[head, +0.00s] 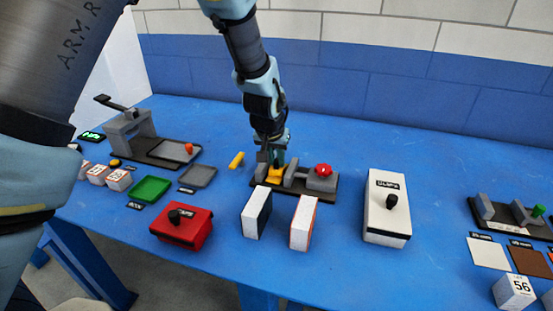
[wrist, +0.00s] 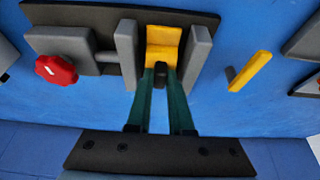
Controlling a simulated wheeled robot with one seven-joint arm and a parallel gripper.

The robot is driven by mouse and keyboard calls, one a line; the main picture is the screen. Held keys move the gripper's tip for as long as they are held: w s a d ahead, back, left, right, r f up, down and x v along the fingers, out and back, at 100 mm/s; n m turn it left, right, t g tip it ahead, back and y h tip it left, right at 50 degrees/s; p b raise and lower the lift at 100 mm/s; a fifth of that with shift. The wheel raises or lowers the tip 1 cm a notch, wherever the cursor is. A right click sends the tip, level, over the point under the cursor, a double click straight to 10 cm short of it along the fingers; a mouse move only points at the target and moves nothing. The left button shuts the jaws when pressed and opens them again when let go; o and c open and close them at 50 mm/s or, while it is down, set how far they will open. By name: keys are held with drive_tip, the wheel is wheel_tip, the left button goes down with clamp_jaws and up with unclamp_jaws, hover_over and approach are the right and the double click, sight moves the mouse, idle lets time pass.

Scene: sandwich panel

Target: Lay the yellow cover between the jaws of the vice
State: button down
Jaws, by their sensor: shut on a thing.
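The yellow cover (wrist: 164,36) is between the two grey jaws of the vice, and it also shows in the head view (head: 274,176). The vice has a left jaw (wrist: 126,50) and a right jaw (wrist: 194,52) in the wrist view, a dark base (head: 318,198) and a red knob (wrist: 56,69). My gripper (wrist: 160,74) reaches down between the jaws, its green fingers shut on a small dark part at the cover's near end. I cannot tell whether the cover rests on the vice's base. The fingers hide part of it.
A yellow bar (head: 236,160) lies on the blue table left of the vice. A white box (head: 387,215) stands to the right. Two upright blocks (head: 257,212) (head: 304,222) and a red box (head: 182,227) stand in front. The table behind the vice is clear.

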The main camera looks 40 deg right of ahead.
sight(276, 162)
drive_tip(key=c, duration=0.5)
unclamp_jaws()
drive_tip(key=shift+r+p, duration=2.8)
drive_tip(key=shift+r, duration=1.5)
drive_tip(key=w+a+r+n+y, duration=0.1)
drive_tip(key=w+a+r+n, duration=0.1)
drive_tip(key=w+a, duration=0.35)
drive_tip(key=w+a+r+n, duration=0.1)
drive_tip(key=w+a, duration=0.1)
drive_tip(key=a, duration=0.7)
drive_tip(key=w+a+r+n+y, duration=0.1)
drive_tip(key=w+a+r+n, duration=0.15)
drive_tip(key=a, duration=0.55)
drive_tip(key=s+a+r+n, duration=0.1)
drive_tip(key=s+a+n, duration=0.1)
drive_tip(key=a, duration=1.1)
drive_tip(key=s+a+r+n+g+y, duration=0.1)
drive_tip(key=s+a+n, duration=0.1)
drive_tip(key=a, duration=1.1)
drive_tip(key=shift+s+n+y, duration=0.3)
drive_tip(key=shift+s+n, duration=0.05)
drive_tip(key=shift+s, duration=0.45)
